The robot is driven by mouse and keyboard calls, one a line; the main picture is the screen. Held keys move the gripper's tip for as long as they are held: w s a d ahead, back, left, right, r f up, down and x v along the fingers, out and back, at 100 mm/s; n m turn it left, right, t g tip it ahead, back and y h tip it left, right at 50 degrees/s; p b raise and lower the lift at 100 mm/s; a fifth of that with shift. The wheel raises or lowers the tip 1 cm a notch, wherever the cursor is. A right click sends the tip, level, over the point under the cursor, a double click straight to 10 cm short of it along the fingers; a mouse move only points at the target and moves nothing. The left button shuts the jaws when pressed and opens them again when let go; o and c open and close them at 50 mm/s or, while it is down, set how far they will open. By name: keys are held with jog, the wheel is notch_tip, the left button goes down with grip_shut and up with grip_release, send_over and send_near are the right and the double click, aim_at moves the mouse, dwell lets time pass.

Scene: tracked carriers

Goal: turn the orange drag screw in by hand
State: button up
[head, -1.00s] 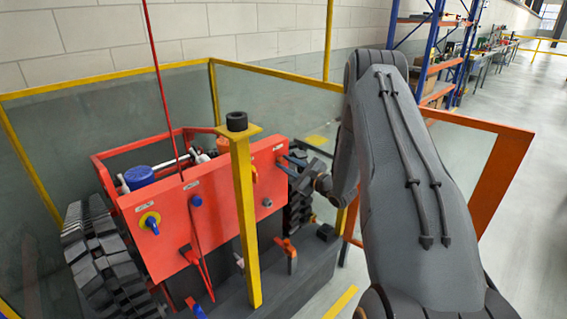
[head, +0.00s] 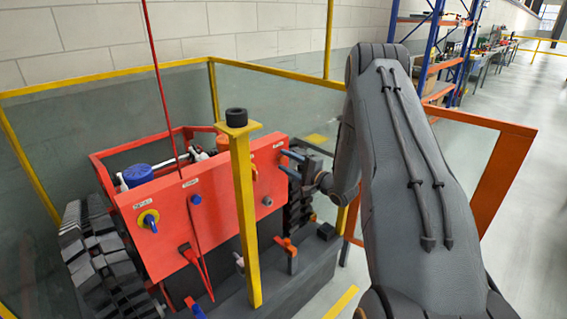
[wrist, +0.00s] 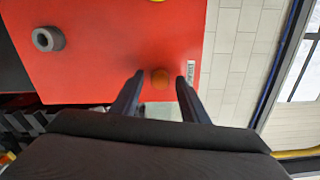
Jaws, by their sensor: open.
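The orange drag screw (wrist: 160,78) shows in the wrist view as a small round orange head on the red panel (wrist: 120,40). My gripper (wrist: 155,82) is open, with one finger on each side of the screw and a visible gap to each. I cannot tell how deep the fingertips reach over it. In the head view my gripper (head: 282,160) is at the upper right part of the red panel (head: 170,220). The screw is not clearly visible there. A white label (wrist: 190,72) is just right of the right fingertip.
A yellow post (head: 245,220) with a black cap stands before the panel. A grey round knob (wrist: 48,39) is on the panel. A blue-and-yellow knob (head: 150,221) is at left. An orange handle (head: 287,246) is below. Glass with yellow rails stands behind.

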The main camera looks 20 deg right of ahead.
jog(key=n+b, duration=0.1)
jog(key=n, duration=0.4)
jog(key=shift+f+n, duration=0.1)
jog(key=shift+n, duration=0.2)
jog(key=n+b, duration=0.1)
jog(key=n, duration=0.5)
jog(key=shift+b, duration=0.3)
jog(key=n+b, duration=0.1)
jog(key=n, duration=0.4)
jog(key=n+b, duration=0.1)
jog(key=n, duration=0.2)
